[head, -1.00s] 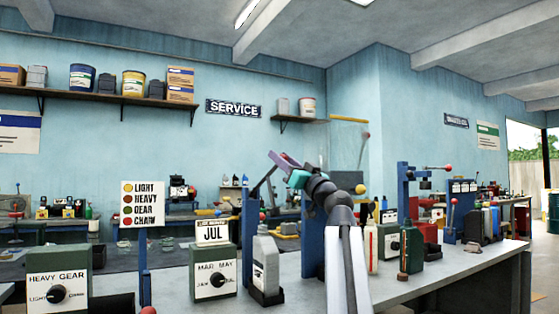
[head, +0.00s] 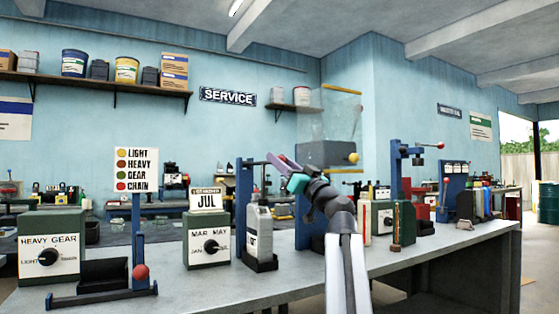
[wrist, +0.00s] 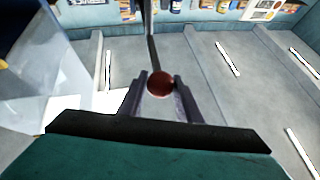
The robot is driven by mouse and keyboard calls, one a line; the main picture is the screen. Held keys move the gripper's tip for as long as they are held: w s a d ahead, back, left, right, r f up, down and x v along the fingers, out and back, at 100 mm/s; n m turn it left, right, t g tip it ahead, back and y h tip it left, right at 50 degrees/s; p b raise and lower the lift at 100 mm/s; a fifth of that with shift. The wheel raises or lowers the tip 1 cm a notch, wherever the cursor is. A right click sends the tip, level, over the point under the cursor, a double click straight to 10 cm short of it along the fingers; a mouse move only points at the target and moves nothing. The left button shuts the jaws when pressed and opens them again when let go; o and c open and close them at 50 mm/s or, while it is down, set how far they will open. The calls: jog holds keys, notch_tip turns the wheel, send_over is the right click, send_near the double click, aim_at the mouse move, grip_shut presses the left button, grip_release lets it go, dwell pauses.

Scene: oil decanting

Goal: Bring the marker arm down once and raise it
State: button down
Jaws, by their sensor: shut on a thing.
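My gripper (head: 275,160) is shut on a dark red ball knob (wrist: 160,84) at the end of a thin dark lever, which looks like the marker arm (wrist: 152,40). In the wrist view the knob sits between both fingers. In the head view the lever runs nearly level from the top of a blue post (head: 243,210) to my gripper, and the knob is hidden by the fingers. A grey bottle (head: 257,222) with a label stands upright in a black base beside the post, below the lever.
A month box (head: 205,240) and a heavy gear box (head: 45,262) stand to the left. A black tray with a red-knobbed lever (head: 140,272) lies between them. A clear tank (head: 330,115) rises behind my arm. The bench front (head: 290,290) is mostly clear.

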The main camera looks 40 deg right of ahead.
jog(key=shift+a+f, duration=0.1)
jog(key=shift+f, duration=0.4)
jog(key=c, duration=1.3)
grip_release()
jog(key=shift+r, duration=0.1)
jog(key=shift+s, duration=0.1)
jog(key=p+v, duration=0.2)
jog(key=v, duration=1.1)
jog(key=shift+s+f+p, duration=0.2)
jog(key=shift+s+p, duration=0.1)
jog(key=shift+p, duration=0.1)
